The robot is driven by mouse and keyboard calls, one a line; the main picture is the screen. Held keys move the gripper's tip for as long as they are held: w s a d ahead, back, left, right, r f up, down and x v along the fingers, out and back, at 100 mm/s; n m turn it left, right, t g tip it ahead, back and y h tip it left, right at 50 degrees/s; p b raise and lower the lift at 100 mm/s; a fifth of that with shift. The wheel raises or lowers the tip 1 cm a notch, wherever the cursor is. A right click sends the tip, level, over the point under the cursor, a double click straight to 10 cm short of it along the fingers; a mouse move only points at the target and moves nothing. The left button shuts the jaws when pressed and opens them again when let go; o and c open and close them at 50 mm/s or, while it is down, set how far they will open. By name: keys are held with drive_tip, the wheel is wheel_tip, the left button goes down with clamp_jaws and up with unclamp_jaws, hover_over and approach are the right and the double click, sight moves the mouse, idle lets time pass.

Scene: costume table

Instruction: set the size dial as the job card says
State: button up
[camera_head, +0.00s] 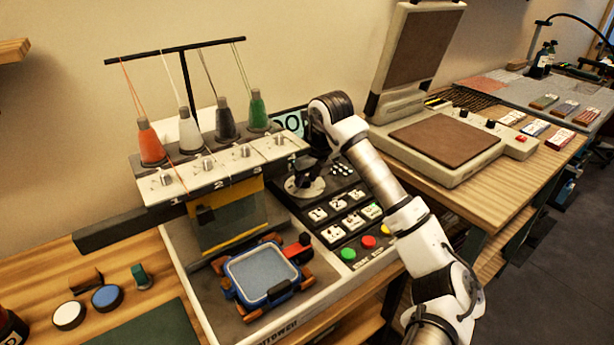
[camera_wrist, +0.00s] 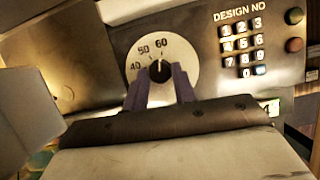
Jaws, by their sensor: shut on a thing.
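The size dial (camera_wrist: 181,54) is a pale round plate with the numbers 40, 50 and 60 visible and a black knob (camera_wrist: 159,70) at its centre. My gripper (camera_wrist: 161,82) is shut on the knob, one purple-grey finger on each side. A light pointer mark on the knob points up between 50 and 60; the exact setting is hard to read. The lower part of the dial is hidden by my fingers. In the head view the dial (camera_head: 292,191) sits on the machine's panel, partly under my gripper (camera_head: 304,183). I cannot make out a job card.
A DESIGN NO keypad (camera_wrist: 243,45) is right of the dial. The embroidery machine's thread cones (camera_head: 257,111) and rail (camera_head: 221,171) stand left of my arm. Green, red and yellow buttons (camera_head: 368,241) lie in front. A heat press (camera_head: 440,150) stands right of my arm.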

drive_tip(key=o, duration=1)
drive_tip(key=shift+r, duration=0.1)
drive_tip(key=shift+s+d+r+b, duration=0.1)
drive_tip(key=shift+d+r+b, duration=0.05)
drive_tip(key=shift+r+b, duration=0.15)
drive_tip(key=s+d+b, duration=0.1)
drive_tip(key=s+d, duration=0.1)
drive_tip(key=s, duration=0.1)
drive_tip(key=s+d+b, duration=0.1)
drive_tip(key=s+d, duration=0.1)
drive_tip(key=s, duration=0.1)
drive_tip(key=s+d+b, duration=0.1)
drive_tip(key=s+d, duration=0.1)
drive_tip(key=s, duration=0.2)
drive_tip(key=shift+s+d+r, duration=0.1)
drive_tip(key=shift+d+r, duration=0.05)
drive_tip(key=shift+d, duration=0.15)
